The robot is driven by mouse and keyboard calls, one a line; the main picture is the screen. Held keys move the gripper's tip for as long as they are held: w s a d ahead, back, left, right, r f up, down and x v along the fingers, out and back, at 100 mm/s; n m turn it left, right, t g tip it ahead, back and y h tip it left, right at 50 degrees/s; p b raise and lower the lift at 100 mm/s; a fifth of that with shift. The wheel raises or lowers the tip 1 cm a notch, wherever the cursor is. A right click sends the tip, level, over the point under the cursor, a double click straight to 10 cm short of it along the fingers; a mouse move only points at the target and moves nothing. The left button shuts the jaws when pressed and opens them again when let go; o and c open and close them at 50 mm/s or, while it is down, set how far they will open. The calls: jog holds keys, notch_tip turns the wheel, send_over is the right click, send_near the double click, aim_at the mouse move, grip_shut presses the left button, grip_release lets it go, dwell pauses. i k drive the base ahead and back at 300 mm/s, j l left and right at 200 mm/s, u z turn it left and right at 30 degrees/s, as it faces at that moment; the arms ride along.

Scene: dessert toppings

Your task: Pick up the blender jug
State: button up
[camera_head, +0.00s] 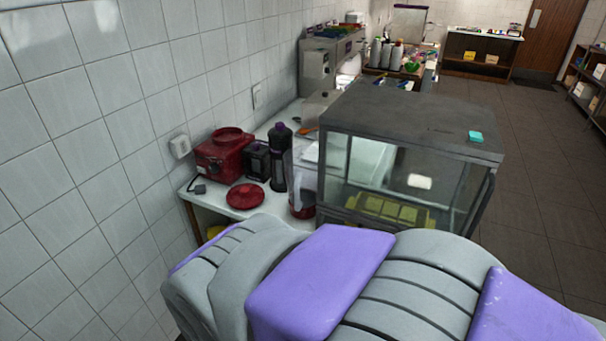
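What looks like the blender jug (304,178) stands on the white counter, close to the left side of the glass display case. It is tall and clear, with red at its lower part. My arm hides what is just in front of it, and the case stands close on its right. A round dark red lid (245,196) lies on the counter to its left. My gripper is not in view; only grey and purple links of my own arm fill the bottom of the picture.
The white counter (215,202) also holds a red appliance (222,155), a small black appliance (257,161) and a black bottle with a purple top (280,160). The display case (410,125) blocks the right side. A tiled wall bounds the left; open floor (540,150) lies right.

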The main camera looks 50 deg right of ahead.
aim_at(300, 162)
jog(key=z, duration=1.55)
